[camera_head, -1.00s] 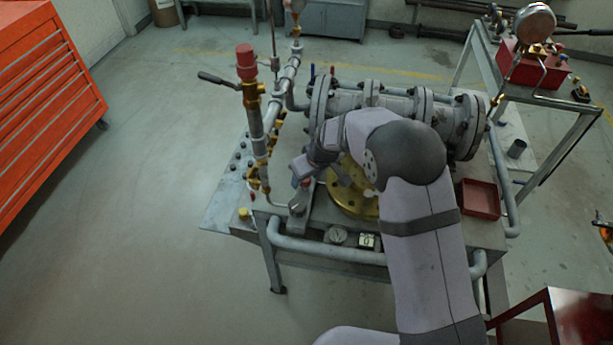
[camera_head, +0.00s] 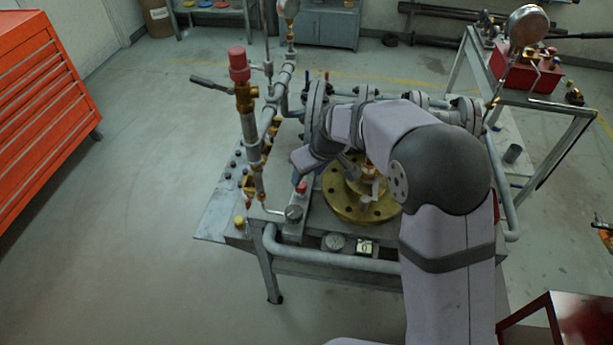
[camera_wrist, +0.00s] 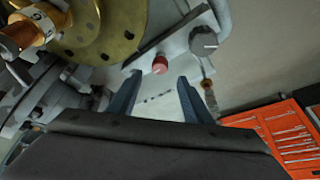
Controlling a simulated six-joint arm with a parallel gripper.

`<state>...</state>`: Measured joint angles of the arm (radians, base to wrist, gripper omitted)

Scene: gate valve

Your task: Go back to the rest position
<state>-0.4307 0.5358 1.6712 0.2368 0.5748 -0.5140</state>
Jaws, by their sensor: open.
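My gripper (camera_wrist: 155,98) is open in the wrist view, with two blue-grey fingers apart and nothing between them. A red knob (camera_wrist: 160,64) on the bench plate lies just beyond the fingertips in that view; I cannot tell the gap. In the head view my arm reaches over the valve bench (camera_head: 215,205), and my gripper is mostly hidden by my wrist, near the red knob (camera_head: 301,187). The brass flange (camera_head: 343,200) shows right of my wrist, partly behind my arm, and also at the top of the wrist view (camera_wrist: 115,35).
A vertical pipe with a red cap (camera_head: 238,65) and a side lever (camera_head: 211,83) stands left of my arm. Flanged grey pipework (camera_head: 316,100) lies behind. An orange tool cabinet (camera_head: 40,110) is far left. The floor (camera_head: 150,200) between cabinet and bench is clear.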

